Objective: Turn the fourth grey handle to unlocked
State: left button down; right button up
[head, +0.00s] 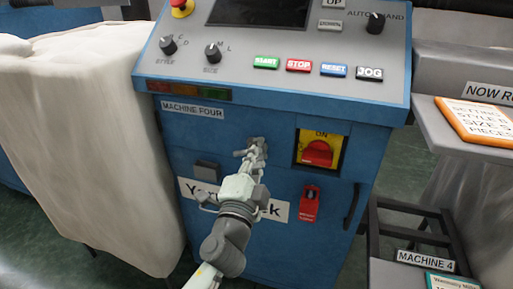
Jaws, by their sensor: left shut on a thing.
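A blue machine labelled MACHINE FOUR (193,110) fills the middle of the head view. My left gripper (253,152) reaches up to its front panel, below the control console. It is shut on a small grey handle (259,143), whose upper end shows just past the fingers. The fingers hide most of the handle, so I cannot tell which way it is turned. My right gripper is not in view.
Right of the gripper is a red rotary switch (317,152) on a yellow plate marked ON. Below it hangs a red tag (310,205). A dark bar handle (352,206) sits at the door's right edge. A cream fabric pile (85,130) stands left; a rack (405,207) stands right.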

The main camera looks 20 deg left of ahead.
pick_arm(q)
jog(key=m, duration=0.2)
jog(key=shift+f+m+h, duration=0.2)
jog(key=shift+m+h, duration=0.2)
jog(key=shift+d+f+m+h, duration=0.15)
jog(key=shift+m+h, duration=0.25)
jog(key=shift+m, duration=0.8)
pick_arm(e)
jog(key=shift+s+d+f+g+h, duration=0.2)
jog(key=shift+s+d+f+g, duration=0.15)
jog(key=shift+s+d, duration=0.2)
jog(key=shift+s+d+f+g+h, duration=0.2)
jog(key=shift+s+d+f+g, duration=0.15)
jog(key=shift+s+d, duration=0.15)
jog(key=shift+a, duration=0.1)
pick_arm(q)
jog(key=c, duration=1.6)
grip_release()
jog(key=shift+f, duration=0.1)
jog(key=shift+c, duration=0.2)
jog(key=shift+o, duration=0.2)
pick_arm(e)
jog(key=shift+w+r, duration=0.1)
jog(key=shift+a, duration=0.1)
